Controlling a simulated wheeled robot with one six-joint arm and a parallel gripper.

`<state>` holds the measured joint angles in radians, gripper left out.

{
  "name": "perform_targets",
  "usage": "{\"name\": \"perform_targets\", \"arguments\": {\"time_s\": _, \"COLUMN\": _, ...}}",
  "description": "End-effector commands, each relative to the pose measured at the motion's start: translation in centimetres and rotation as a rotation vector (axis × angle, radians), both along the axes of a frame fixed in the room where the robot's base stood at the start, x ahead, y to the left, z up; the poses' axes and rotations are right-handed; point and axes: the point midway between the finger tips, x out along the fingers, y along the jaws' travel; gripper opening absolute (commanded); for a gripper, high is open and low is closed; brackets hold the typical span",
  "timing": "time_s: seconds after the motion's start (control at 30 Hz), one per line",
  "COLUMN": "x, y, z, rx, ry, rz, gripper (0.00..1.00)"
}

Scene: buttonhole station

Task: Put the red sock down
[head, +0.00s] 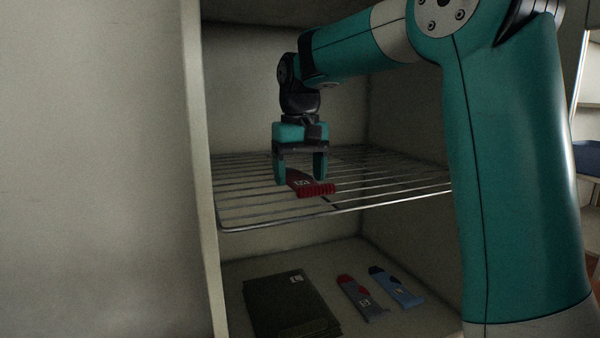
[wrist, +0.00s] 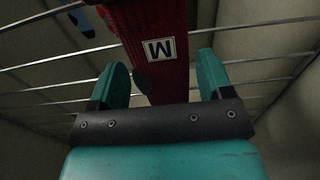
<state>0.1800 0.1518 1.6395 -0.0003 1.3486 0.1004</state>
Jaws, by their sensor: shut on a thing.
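The red sock (head: 314,188) has a ribbed cuff and a small white label, which reads M in the wrist view. My gripper (head: 301,180) points down over the wire shelf (head: 395,185) and is shut on the red sock. In the wrist view the sock (wrist: 153,22) runs between the two fingers (wrist: 163,78). The sock is at the level of the wire shelf, with rods showing around it. Whether it rests on the rods or hangs just above them is hard to tell. Part of the sock is hidden by the fingers.
The wire shelf is otherwise bare.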

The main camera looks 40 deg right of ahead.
Motion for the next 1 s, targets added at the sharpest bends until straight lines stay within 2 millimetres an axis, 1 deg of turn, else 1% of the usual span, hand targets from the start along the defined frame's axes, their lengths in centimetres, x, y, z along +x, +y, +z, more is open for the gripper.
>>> {"name": "perform_targets", "arguments": {"time_s": 0.03, "x": 0.0, "y": 0.0, "z": -0.2, "rx": 0.0, "ry": 0.001, "rz": 0.0, "gripper": 0.51}}
{"name": "perform_targets", "arguments": {"time_s": 0.07, "x": 0.0, "y": 0.0, "z": -0.1, "rx": 0.0, "ry": 0.0, "rz": 0.0, "gripper": 0.8}}
{"name": "perform_targets", "arguments": {"time_s": 0.1, "x": 0.0, "y": 0.0, "z": -0.1, "rx": 0.0, "ry": 0.0, "rz": 0.0, "gripper": 0.89}}
{"name": "perform_targets", "arguments": {"time_s": 0.13, "x": 0.0, "y": 0.0, "z": -0.1, "rx": 0.0, "ry": 0.001, "rz": 0.0, "gripper": 0.96}}
{"name": "perform_targets", "arguments": {"time_s": 0.17, "x": 0.0, "y": 0.0, "z": -0.1, "rx": 0.0, "ry": 0.001, "rz": 0.0, "gripper": 0.99}}
{"name": "perform_targets", "arguments": {"time_s": 0.37, "x": 0.0, "y": 0.0, "z": -0.1, "rx": 0.0, "ry": 0.001, "rz": 0.0, "gripper": 0.99}}
{"name": "perform_targets", "arguments": {"time_s": 0.47, "x": 0.0, "y": 0.0, "z": 0.2, "rx": 0.0, "ry": 0.0, "rz": 0.0, "gripper": 0.99}}
{"name": "perform_targets", "arguments": {"time_s": 0.57, "x": 0.0, "y": 0.0, "z": 1.7, "rx": 0.0, "ry": 0.0, "rz": 0.0, "gripper": 0.99}}
{"name": "perform_targets", "arguments": {"time_s": 0.7, "x": 0.0, "y": 0.0, "z": 4.4, "rx": 0.0, "ry": -0.001, "rz": 0.0, "gripper": 0.99}}
{"name": "perform_targets", "arguments": {"time_s": 0.8, "x": 0.0, "y": 0.0, "z": 6.1, "rx": 0.0, "ry": -0.001, "rz": 0.0, "gripper": 0.99}}
{"name": "perform_targets", "arguments": {"time_s": 0.9, "x": 0.0, "y": 0.0, "z": 7.2, "rx": 0.0, "ry": -0.001, "rz": 0.0, "gripper": 0.99}}
{"name": "perform_targets", "arguments": {"time_s": 1.0, "x": 0.0, "y": 0.0, "z": 7.7, "rx": 0.0, "ry": 0.001, "rz": 0.0, "gripper": 0.99}}
